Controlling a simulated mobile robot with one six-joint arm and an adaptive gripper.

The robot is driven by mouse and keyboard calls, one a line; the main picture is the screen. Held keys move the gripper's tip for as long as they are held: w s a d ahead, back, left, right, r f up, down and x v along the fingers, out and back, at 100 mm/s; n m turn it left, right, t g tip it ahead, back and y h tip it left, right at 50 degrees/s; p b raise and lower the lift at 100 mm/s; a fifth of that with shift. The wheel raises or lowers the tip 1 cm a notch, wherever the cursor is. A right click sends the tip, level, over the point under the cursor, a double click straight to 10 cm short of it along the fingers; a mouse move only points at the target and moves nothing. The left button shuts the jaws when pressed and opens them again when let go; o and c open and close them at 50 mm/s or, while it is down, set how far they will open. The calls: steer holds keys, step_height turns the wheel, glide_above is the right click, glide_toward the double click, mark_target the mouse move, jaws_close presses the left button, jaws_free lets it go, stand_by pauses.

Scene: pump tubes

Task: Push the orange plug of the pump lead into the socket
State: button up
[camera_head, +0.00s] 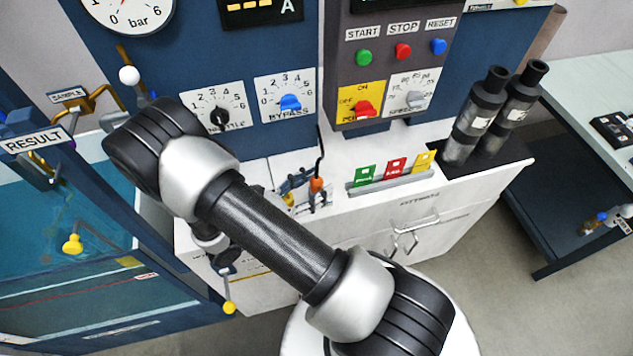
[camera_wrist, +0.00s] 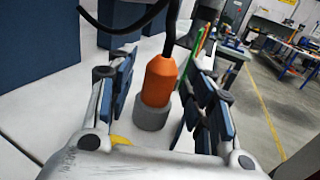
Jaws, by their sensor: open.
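The orange plug (camera_wrist: 161,80) stands upright in the wrist view, with a black lead rising from its top. Its lower end meets a grey round socket (camera_wrist: 151,113) on the white bench top; I cannot tell how deep it sits. My gripper (camera_wrist: 160,92) is open, with one finger on each side of the plug and visible gaps to both. In the head view the plug (camera_head: 316,186) is small, and my gripper (camera_head: 303,190) is beside it, partly hidden by my arm.
Green, red and yellow tags stand in a rail (camera_head: 390,180) right of the plug. Two dark cylinders (camera_head: 485,112) stand at the bench's right end. A control panel (camera_head: 390,75) rises behind. A yellow-knobbed lever (camera_head: 229,307) hangs at the front left.

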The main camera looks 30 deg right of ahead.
steer(key=a, duration=0.7)
steer(key=s+a, duration=0.1)
steer(key=a, duration=0.3)
steer(key=shift+a, duration=0.15)
steer(key=shift+r, duration=0.15)
stand_by(0.4)
steer(key=shift+s+r+m, duration=0.1)
steer(key=shift+r+m, duration=0.2)
steer(key=s+r+m+t+y, duration=0.1)
steer(key=s+r+m+y, duration=0.3)
steer(key=r+m+y, duration=0.2)
steer(key=s+d+r+m+t+y, duration=0.1)
steer(key=s+r+m+y, duration=0.3)
steer(key=r+m+y, duration=0.2)
steer(key=s+r+m+t+y, duration=0.1)
steer(key=s+r+m+y, duration=0.3)
steer(key=r, duration=0.6)
steer(key=shift+s+d+m+y, duration=0.15)
steer(key=shift+d+m+y, duration=0.05)
steer(key=shift+m+y, duration=0.9)
